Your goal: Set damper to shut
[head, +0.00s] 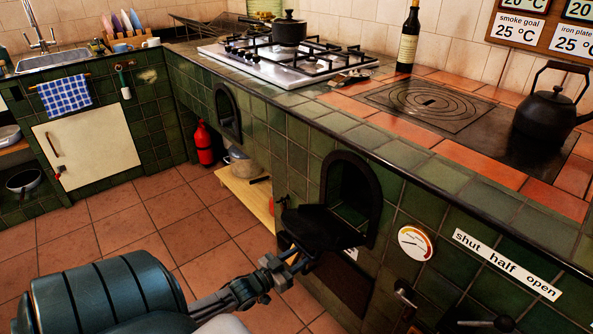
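The damper label strip (505,264), reading "shut half open", is on the green tiled front at the lower right. Below it a dark bar with a knob (503,323) shows at the bottom edge; it may be the damper handle, and its setting cannot be read. My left gripper (292,262) is beside the black firebox door (318,228), which stands open from its arched opening (350,195). The fingertips are small and dark against the door, so I cannot tell if they are open or touching it. My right gripper is not in view.
A round dial (415,243) sits left of the label, with a small handle (405,293) below it. A black kettle (548,108) stands on the iron plate (430,105). A low wooden shelf (247,193) projects beneath the counter. The tiled floor at left is clear.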

